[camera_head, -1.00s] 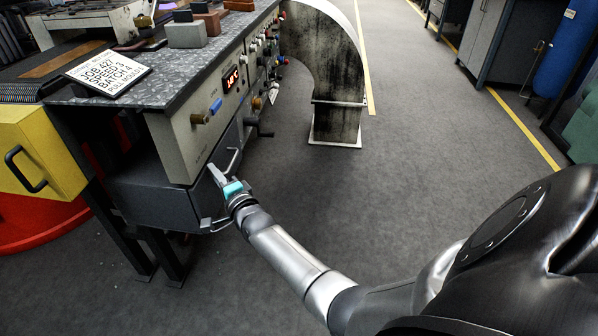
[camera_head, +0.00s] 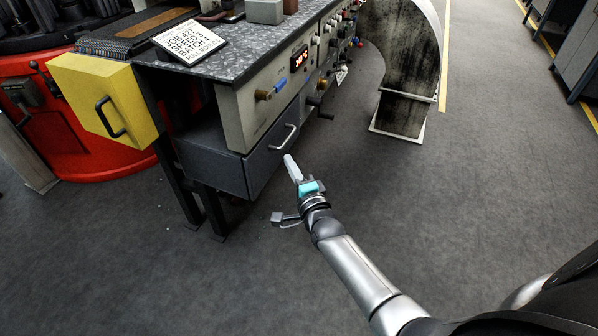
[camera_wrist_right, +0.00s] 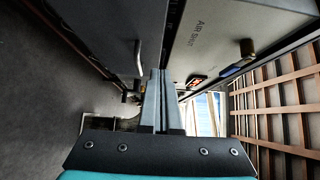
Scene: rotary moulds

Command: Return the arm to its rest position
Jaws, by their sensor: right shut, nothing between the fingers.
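My right gripper (camera_head: 291,168) is in the middle of the head view, on the arm that comes in from the lower right. It is shut and empty, in front of the dark grey drawer (camera_head: 270,160) under the bench and apart from its handle (camera_head: 284,137), as far as I can tell. In the right wrist view the two fingers (camera_wrist_right: 161,100) lie together with nothing between them. The drawer handle (camera_wrist_right: 137,58) shows to their left there. My left gripper is not in view.
The control panel (camera_head: 275,95) with knobs and a red display is above the drawer. A yellow drawer box (camera_head: 100,100) juts out at left, by a red round machine (camera_head: 60,140). A stained duct (camera_head: 405,60) stands behind. The floor (camera_head: 460,200) right of the arm is clear.

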